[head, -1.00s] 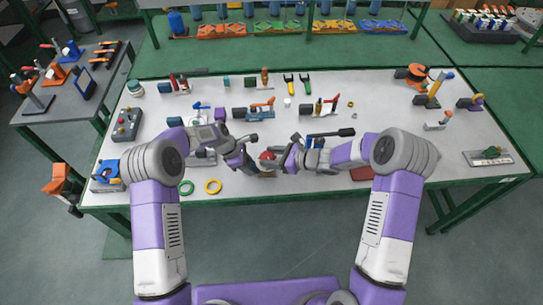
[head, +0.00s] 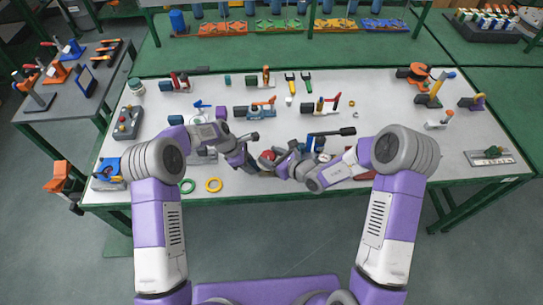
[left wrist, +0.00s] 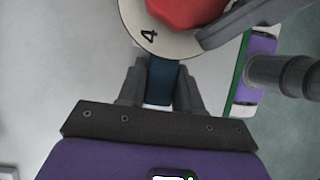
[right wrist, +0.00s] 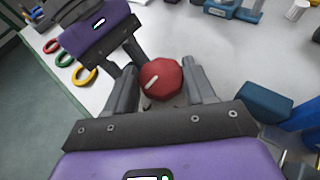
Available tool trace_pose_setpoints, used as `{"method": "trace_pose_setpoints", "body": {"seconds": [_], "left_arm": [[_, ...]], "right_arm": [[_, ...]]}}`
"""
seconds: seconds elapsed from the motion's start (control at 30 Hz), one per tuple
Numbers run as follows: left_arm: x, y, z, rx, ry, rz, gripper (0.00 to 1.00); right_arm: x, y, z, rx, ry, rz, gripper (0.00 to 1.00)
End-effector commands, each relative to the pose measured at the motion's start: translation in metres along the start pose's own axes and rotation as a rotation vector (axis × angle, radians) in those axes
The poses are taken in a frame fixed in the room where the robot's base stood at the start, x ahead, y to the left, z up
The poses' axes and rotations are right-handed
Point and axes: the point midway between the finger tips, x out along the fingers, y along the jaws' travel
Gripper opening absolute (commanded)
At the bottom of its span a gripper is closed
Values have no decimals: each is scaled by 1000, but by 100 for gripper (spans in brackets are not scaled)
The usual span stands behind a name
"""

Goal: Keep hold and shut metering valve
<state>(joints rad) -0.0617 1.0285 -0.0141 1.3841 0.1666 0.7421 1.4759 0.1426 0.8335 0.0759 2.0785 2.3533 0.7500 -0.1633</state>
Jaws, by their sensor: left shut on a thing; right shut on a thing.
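The metering valve has a red knob (head: 267,155) near the table's front edge. The left wrist view shows its red knob (left wrist: 188,10) above a pale dial (left wrist: 150,40) marked "4" and a dark blue body (left wrist: 162,80). My left gripper (head: 250,163) is shut on the blue body, with a finger on each side. My right gripper (head: 277,160) is shut on the knob. In the right wrist view the red knob (right wrist: 161,80), with a white mark, sits between the fingers. My grippers hide much of the valve in the head view.
A green ring (head: 187,186) and a yellow ring (head: 213,185) lie left of the valve near the front edge. A blue-based tool with a black handle (head: 333,133) stands close behind my right gripper. Several clamps and valves fill the back of the table (head: 400,150).

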Motion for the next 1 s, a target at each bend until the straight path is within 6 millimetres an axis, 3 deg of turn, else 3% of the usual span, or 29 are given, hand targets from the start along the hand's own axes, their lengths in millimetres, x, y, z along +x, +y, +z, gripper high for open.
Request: {"method": "trace_pose_setpoints", "body": {"seconds": [0.27, 0.3, 0.47, 0.8, 1.0], "left_arm": [[1, 0, 0, -3, 0, -1, 0], [1, 0, 0, -3, 0, -1, 0], [1, 0, 0, -3, 0, -1, 0], [1, 0, 0, -2, -1, -1, 0], [0, 0, 0, -2, 0, -1, 0]], "right_arm": [[0, 1, 2, -2, -5, 2, 24], [0, 1, 2, -2, -5, 2, 56], [0, 0, 1, -1, -3, 1, 80], [-3, 0, 0, 0, 0, 0, 80], [-32, -1, 1, 1, 0, -3, 80]]}}
